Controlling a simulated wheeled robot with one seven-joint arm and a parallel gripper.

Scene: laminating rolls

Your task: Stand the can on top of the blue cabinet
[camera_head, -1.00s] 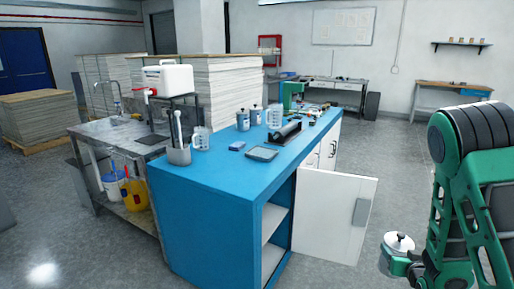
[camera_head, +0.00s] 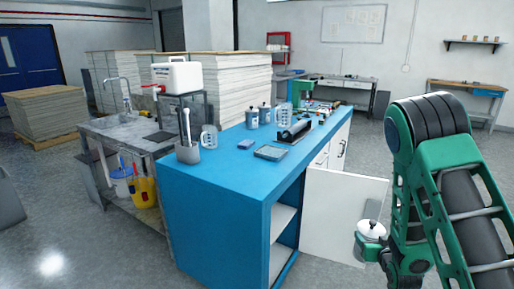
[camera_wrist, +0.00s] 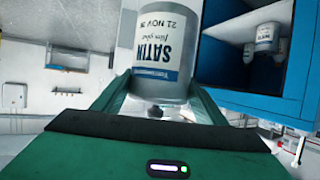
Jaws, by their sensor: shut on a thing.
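The can (camera_head: 371,230) is white with a knobbed lid and stands about upright in my gripper (camera_head: 369,250), which is shut on it. In the wrist view the can (camera_wrist: 165,45) shows a "SATIN" label, upside down, between the green fingers (camera_wrist: 158,98). The blue cabinet (camera_head: 225,215) stands to the left of my gripper, its near compartment open. The can is below the level of the cabinet's top (camera_head: 225,165) and in front of the open white door (camera_head: 340,205). The wrist view also shows the blue cabinet (camera_wrist: 230,98).
The cabinet top holds a grey tool pot (camera_head: 187,154), a clear jug (camera_head: 209,138), a flat tray (camera_head: 271,153), a black roller (camera_head: 293,132) and several cans farther back. Its near end is bare. Another can (camera_wrist: 263,38) shows inside the compartment in the wrist view.

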